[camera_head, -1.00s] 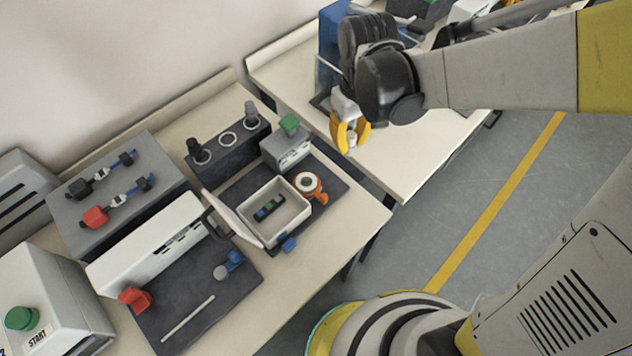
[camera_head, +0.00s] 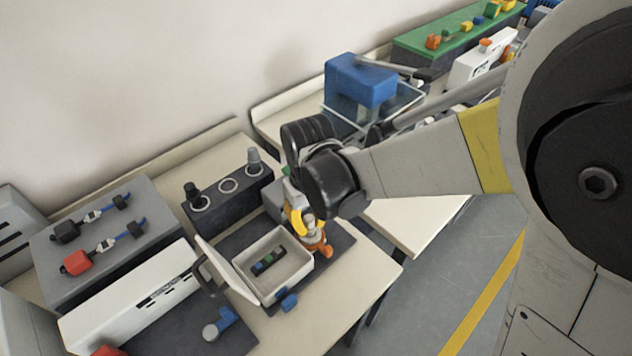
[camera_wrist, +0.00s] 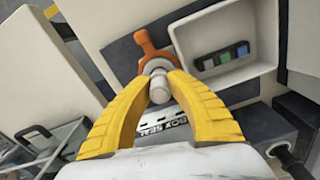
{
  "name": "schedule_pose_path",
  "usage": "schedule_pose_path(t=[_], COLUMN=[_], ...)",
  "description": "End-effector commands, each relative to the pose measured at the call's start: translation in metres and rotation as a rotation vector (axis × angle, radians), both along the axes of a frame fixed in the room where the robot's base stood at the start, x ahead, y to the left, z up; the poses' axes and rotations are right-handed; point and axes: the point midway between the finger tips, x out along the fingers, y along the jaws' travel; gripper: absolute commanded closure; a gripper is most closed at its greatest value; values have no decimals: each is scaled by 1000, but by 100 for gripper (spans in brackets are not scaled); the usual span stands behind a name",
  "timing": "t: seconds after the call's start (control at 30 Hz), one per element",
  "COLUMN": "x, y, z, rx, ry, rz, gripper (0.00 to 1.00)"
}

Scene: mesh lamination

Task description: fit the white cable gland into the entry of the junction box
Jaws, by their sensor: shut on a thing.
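My gripper (camera_head: 300,222) is shut on the white cable gland (camera_wrist: 158,88), whose pale rounded end shows between the yellow fingers in the wrist view. In the head view my gripper is low, just beyond the right side of the junction box (camera_head: 262,290), and mostly covers the gland. The box is an open white tray with a hinged lid and a dark terminal strip inside; it also shows in the wrist view (camera_wrist: 262,66). An orange piece (camera_head: 322,250) with a pale ring stands at the box's side, right behind the gland. The entry is hidden; I cannot tell whether the gland touches it.
A dark rack (camera_head: 228,197) with round sockets stands behind the box. A blue part (camera_head: 289,301) is at the box's front. A white labelled panel (camera_head: 135,300) and a grey block with connectors (camera_head: 95,235) lie left. A blue bin (camera_head: 360,80) stands on the far table.

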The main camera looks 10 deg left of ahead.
Motion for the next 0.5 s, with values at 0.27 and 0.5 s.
schedule_pose_path(t=[0.27, 0.5], x=[0, 0], y=[0, 0], z=[-20, -25], rx=[0, 0], ry=[0, 0], rz=[0, 0], gripper=[100, 100])
